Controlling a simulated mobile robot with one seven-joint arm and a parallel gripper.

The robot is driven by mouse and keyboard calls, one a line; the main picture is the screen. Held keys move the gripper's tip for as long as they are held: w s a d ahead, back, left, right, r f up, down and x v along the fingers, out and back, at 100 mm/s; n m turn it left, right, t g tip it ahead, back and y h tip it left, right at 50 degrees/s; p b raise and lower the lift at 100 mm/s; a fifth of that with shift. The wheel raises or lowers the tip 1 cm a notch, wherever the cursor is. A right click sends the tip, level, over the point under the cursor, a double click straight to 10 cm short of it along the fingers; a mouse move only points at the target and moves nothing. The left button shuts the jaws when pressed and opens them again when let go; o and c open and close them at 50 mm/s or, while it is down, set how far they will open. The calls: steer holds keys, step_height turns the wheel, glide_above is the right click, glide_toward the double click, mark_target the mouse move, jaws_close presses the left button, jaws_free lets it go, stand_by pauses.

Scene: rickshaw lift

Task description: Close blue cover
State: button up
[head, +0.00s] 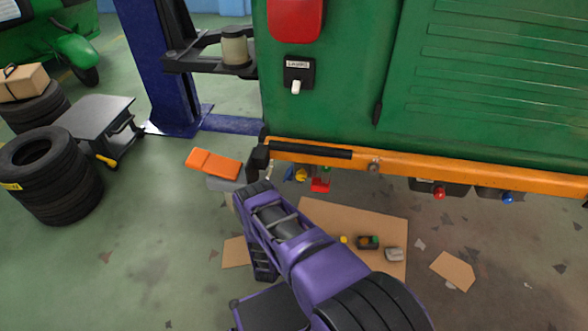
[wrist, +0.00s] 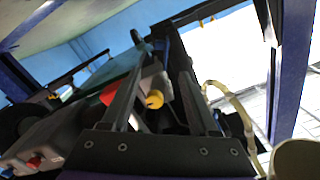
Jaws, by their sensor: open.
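A dark box (head: 492,194) hangs under the orange beam at the right of the head view, with a blue knob (head: 508,198) on its front.
The orange beam (head: 470,174) runs along the green vehicle body (head: 340,95). A similar box with a red knob (head: 439,193) hangs left of the blue one. An orange-lidded box (head: 213,163), a blue post (head: 160,65) and tyres (head: 47,180) stand left. Cardboard lies on the floor.

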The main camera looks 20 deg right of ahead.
mark_target(290, 179)
steer(key=b+x, duration=0.3)
steer(key=x, duration=1.4)
steer(key=shift+w+d+r+b, duration=0.1)
steer(key=shift+d+r+b, duration=0.1)
steer(key=shift+b, duration=0.2)
